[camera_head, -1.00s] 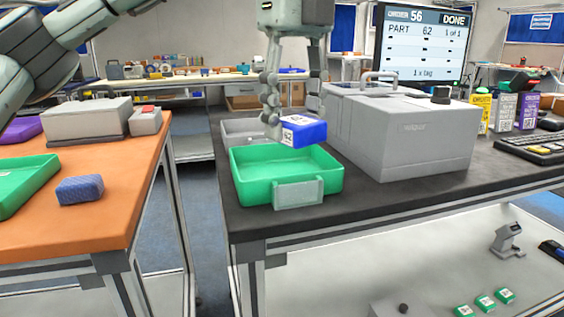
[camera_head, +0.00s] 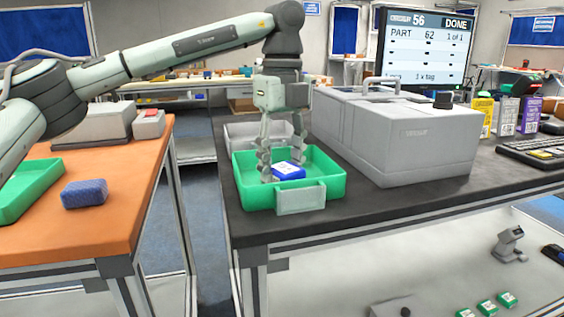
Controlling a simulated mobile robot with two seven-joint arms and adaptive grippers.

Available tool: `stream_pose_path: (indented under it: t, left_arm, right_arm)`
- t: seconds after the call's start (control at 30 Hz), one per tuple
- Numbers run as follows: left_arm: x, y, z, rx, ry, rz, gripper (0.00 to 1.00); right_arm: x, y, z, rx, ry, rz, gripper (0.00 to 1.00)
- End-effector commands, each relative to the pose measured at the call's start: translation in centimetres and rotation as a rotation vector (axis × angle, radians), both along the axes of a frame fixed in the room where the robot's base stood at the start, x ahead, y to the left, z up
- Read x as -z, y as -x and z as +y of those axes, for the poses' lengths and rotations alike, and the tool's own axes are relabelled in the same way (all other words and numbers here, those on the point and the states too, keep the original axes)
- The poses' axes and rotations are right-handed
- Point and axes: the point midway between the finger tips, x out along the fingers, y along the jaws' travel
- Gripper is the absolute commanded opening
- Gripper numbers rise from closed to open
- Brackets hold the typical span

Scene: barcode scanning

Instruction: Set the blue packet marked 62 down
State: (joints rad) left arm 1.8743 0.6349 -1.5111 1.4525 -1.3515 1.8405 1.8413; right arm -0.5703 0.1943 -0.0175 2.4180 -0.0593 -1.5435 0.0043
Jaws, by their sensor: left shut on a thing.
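The blue packet (camera_head: 289,171) has a white label on its top, too small to read here. It is inside the green tray (camera_head: 325,187) on the dark bench, low near the tray's floor; I cannot tell whether it touches the floor. My left gripper (camera_head: 281,170) reaches down into the tray from above and is shut on the packet. My right gripper is not in view. The monitor (camera_head: 427,47) shows part 62, 1 of 1, and DONE.
A large grey machine (camera_head: 425,145) stands right of the green tray. A grey tray (camera_head: 245,134) is behind it. On the orange table at left are a blue sponge-like block (camera_head: 84,193) and another green tray (camera_head: 28,190).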

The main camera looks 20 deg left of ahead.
Motion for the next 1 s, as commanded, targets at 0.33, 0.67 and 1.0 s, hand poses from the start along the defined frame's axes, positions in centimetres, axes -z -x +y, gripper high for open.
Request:
stream_pose_path:
  t: [0.33,0.67,1.0]
  left_arm:
    - [0.1,0.0,0.0,0.000,0.001,-0.001,0.55]
    - [0.1,0.0,0.0,0.000,0.001,-0.001,0.68]
    - [-3.5,0.0,-0.2,0.001,0.001,-0.004,0.68]
  right_arm:
    - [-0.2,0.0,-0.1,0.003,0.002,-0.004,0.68]
    - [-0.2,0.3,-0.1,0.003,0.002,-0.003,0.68]
    - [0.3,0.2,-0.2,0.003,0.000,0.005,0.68]
